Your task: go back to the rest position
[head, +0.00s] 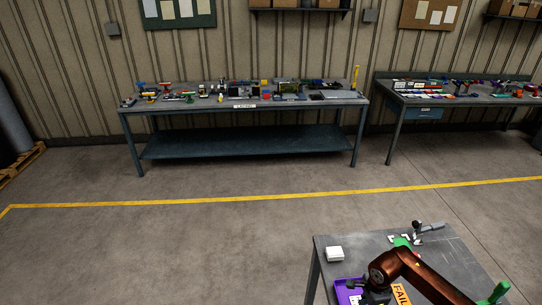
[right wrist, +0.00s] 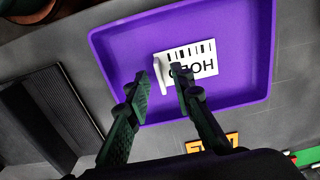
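My right gripper (head: 376,292) is over the purple tray (head: 346,291) on the near bench, at the end of my copper-coloured arm coming in from the lower right. In the right wrist view its two fingers (right wrist: 158,78) are apart over the same purple tray (right wrist: 110,60). A white label with a barcode and the word HOLD (right wrist: 200,58) lies in the tray beyond the fingers. A small white piece (right wrist: 161,75) shows between the fingertips; I cannot tell whether it touches them. My left gripper is not in view.
A dark ribbed part (right wrist: 45,115) lies beside the tray. Cluttered benches stand along the wall; the floor between is clear.

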